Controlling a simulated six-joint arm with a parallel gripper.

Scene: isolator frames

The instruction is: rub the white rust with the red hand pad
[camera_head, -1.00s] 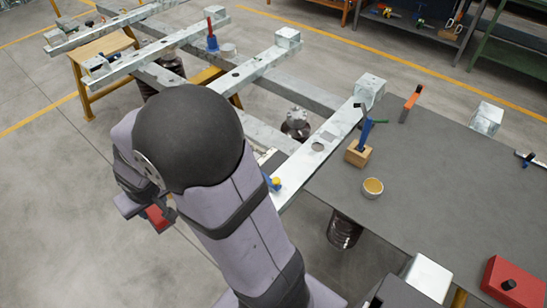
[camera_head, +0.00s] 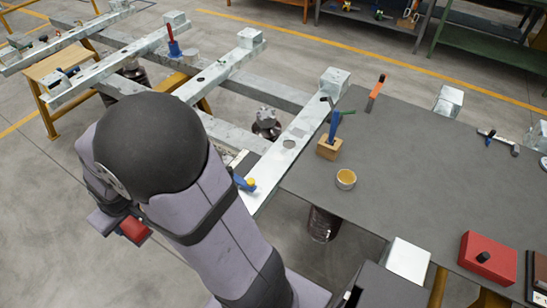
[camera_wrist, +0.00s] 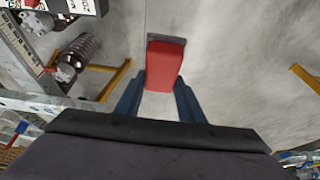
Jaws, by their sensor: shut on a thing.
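The red hand pad (camera_head: 134,230) is held out in the lower left of the head view, partly hidden by my arm. In the wrist view the pad (camera_wrist: 165,62) stands between the two blue fingers of my gripper (camera_wrist: 160,84), which is shut on it. Grey floor lies beyond the pad, and it appears clear of any surface. The galvanized frame (camera_head: 290,143) lies right of and behind my arm, with pale mottled beams. I cannot single out the white rust on it; my arm hides part of the frame.
A grey table (camera_head: 420,150) at right holds a wooden block with brushes (camera_head: 329,148), a yellow-filled cup (camera_head: 346,179) and a red box (camera_head: 488,258). A blue-and-yellow tool (camera_head: 246,183) lies on the near beam. Open floor (camera_head: 50,210) is at left.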

